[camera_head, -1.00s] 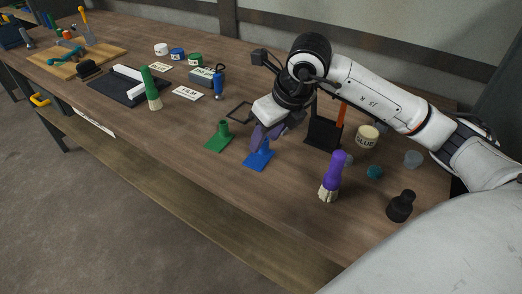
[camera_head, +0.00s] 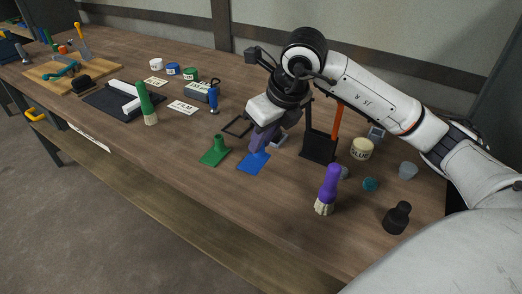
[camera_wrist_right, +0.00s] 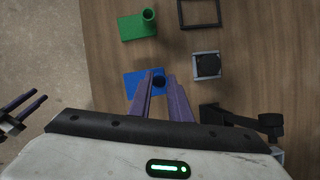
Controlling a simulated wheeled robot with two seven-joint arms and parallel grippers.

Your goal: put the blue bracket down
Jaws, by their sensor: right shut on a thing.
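The blue bracket (camera_head: 252,163) is a flat blue plate with a short post, to the right of the green bracket (camera_head: 213,157) in the head view. My right gripper (camera_head: 264,140) comes down from above, its purple fingers shut on the post. In the right wrist view the blue plate (camera_wrist_right: 134,86) shows past the fingertips (camera_wrist_right: 158,82), which partly hide it. The plate looks level; I cannot tell whether it touches the table. My left gripper (camera_wrist_right: 24,108) shows only at the left edge of the right wrist view, its fingers apart and empty.
A black frame (camera_head: 237,127) lies behind the green bracket. A black stand (camera_head: 319,147), a purple brush (camera_head: 328,188), a glue jar (camera_head: 362,149) and a black bottle (camera_head: 397,217) stand to the right. Bare wood lies in front of the brackets.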

